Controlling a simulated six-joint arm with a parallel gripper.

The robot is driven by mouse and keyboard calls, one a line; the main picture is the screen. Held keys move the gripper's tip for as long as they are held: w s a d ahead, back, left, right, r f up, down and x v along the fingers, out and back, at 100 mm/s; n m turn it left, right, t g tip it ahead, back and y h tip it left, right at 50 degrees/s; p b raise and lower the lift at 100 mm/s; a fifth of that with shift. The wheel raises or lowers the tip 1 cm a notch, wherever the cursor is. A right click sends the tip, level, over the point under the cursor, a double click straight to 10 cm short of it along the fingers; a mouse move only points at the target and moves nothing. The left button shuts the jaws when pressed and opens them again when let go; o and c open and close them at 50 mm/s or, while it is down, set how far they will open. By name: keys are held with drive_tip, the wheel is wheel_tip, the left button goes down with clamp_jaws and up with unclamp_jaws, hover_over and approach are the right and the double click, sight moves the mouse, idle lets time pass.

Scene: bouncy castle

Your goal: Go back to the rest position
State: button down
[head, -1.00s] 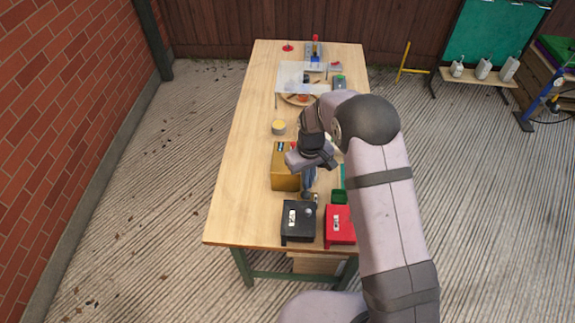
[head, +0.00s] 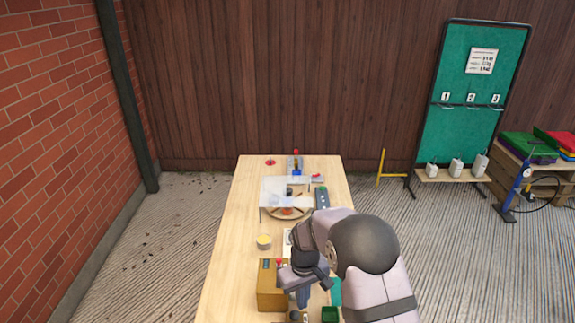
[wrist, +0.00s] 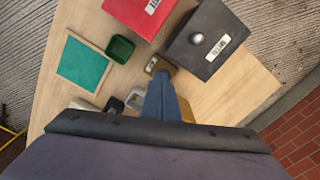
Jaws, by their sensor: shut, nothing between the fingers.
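My gripper (head: 299,312) is shut and empty. In the head view it points down over the near part of the wooden table, just right of an ochre box (head: 268,295). In the wrist view, the closed blue-grey fingers (wrist: 160,82) reach toward a small brass-coloured piece (wrist: 157,66). I cannot tell whether they touch it. My arm hides part of the table's right side in the head view.
A black box (wrist: 207,38) with a knob and a red box (wrist: 138,14) stand close by. A green tray (wrist: 120,48) and teal board (wrist: 83,62) lie beside them. Farther along the table (head: 222,270) are a yellow-topped tin (head: 264,242) and a clear panel (head: 285,190).

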drive_tip(key=s+d+r+m, duration=0.1)
drive_tip(key=s+d+r, duration=0.2)
drive_tip(key=s, duration=0.4)
drive_tip(key=s+d+r+m, duration=0.2)
drive_tip(key=s+d+r, duration=0.2)
drive_tip(key=s, duration=0.4)
drive_tip(key=s+d+r+m, duration=0.2)
drive_tip(key=s+d+r, duration=0.1)
drive_tip(key=s, duration=0.4)
drive_tip(key=shift+s+d+r, duration=0.2)
drive_tip(key=shift+d+r, duration=0.2)
drive_tip(key=shift+d, duration=0.25)
